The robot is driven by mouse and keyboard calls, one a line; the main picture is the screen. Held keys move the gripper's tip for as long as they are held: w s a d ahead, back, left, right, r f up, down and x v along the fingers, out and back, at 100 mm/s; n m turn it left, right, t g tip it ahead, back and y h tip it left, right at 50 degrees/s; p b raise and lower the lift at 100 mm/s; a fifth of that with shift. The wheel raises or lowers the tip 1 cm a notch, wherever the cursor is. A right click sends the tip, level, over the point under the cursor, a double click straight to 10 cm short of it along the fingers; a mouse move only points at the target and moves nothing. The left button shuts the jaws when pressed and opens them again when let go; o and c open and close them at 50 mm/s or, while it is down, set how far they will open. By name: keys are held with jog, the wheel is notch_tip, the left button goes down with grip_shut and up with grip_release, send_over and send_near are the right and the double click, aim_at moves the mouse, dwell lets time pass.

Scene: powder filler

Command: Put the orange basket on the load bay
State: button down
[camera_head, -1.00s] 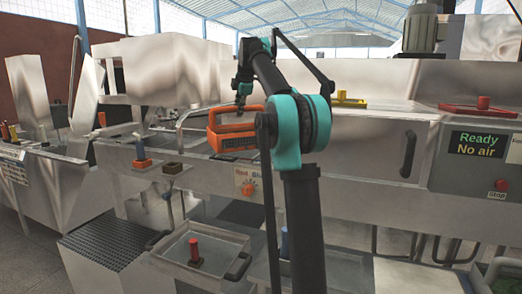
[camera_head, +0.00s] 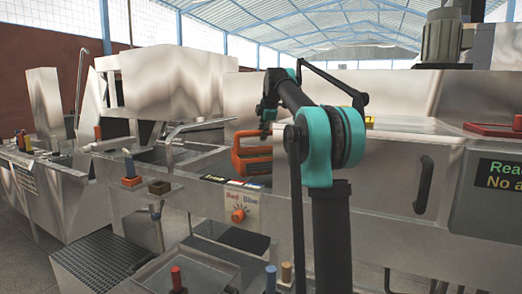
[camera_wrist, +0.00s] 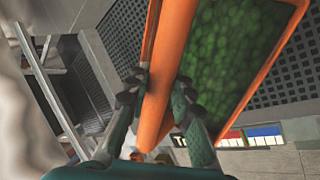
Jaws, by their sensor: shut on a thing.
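The orange basket (camera_head: 250,158) is in the middle of the head view, over the steel machine's top near the long front panel. The arm hides its right side. In the wrist view the basket (camera_wrist: 255,12) shows green, lumpy contents inside its orange rim. My gripper (camera_wrist: 158,92) is shut on an orange bar of the basket, with one finger on each side. In the head view my gripper (camera_head: 268,118) is above the basket and small. I cannot tell whether the basket touches the surface below, nor which part is the load bay.
A steel basin with a curved tap (camera_head: 195,128) lies left of the basket. A door handle (camera_head: 424,185) and display (camera_head: 502,173) are at right. Dark gridded panels (camera_wrist: 122,32) show below the basket in the wrist view.

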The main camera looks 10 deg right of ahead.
jog(key=shift+f, duration=2.65)
jog(key=c, duration=1.3)
grip_release()
jog(key=shift+f, duration=0.1)
jog(key=v, duration=1.2)
